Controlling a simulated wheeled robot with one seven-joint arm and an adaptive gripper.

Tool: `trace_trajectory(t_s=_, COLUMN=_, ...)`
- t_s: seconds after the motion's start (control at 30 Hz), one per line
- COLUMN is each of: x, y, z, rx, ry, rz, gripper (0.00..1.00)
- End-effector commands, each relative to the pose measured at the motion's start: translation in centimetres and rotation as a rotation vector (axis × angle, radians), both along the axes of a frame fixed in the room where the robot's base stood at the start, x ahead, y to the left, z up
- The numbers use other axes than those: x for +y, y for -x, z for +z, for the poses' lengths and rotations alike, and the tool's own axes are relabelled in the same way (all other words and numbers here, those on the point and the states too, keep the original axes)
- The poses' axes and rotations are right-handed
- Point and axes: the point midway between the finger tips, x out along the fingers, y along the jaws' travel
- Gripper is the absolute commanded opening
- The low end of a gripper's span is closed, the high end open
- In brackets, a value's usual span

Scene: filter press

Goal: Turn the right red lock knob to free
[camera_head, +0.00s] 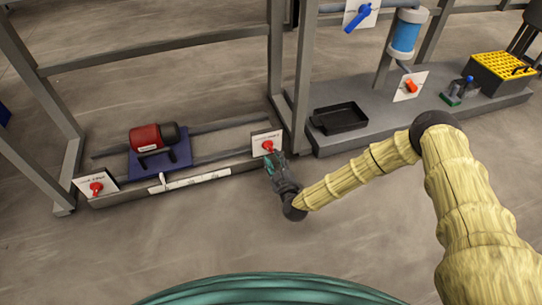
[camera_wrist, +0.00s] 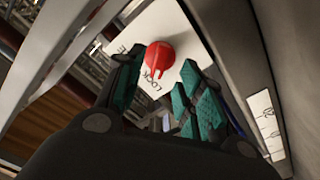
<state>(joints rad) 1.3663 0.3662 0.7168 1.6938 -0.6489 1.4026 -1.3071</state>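The right red lock knob (camera_head: 268,145) sits on a white label plate (camera_head: 260,137) at the right end of the low rail. In the wrist view the round knob (camera_wrist: 160,62) shows a raised bar across its face, on the white plate (camera_wrist: 188,38) with partly readable "LOCK" lettering. My gripper (camera_head: 271,161) is at the knob, just in front of it. In the wrist view its teal-padded fingers (camera_wrist: 157,85) are apart, with the knob beyond and between the tips. I cannot tell whether a finger touches it.
A second red knob (camera_head: 96,188) is on a plate at the rail's left end. A red-and-black motor-like unit (camera_head: 154,136) sits between on a blue base. A grey frame post (camera_head: 303,75) stands close to my gripper. A black tray (camera_head: 340,118) lies right; front floor is clear.

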Motion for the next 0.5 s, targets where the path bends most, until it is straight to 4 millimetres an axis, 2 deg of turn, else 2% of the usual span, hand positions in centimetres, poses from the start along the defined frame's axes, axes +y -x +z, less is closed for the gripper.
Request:
trace_trajectory(t_s=0.2, x=0.9, y=-2.8, z=-0.3, rx=-0.001, ry=0.0, rz=-0.001, gripper=0.38)
trace_trajectory(t_s=0.5, x=1.4, y=-4.2, z=0.0, rx=0.001, ry=0.0, rz=0.001, gripper=0.38)
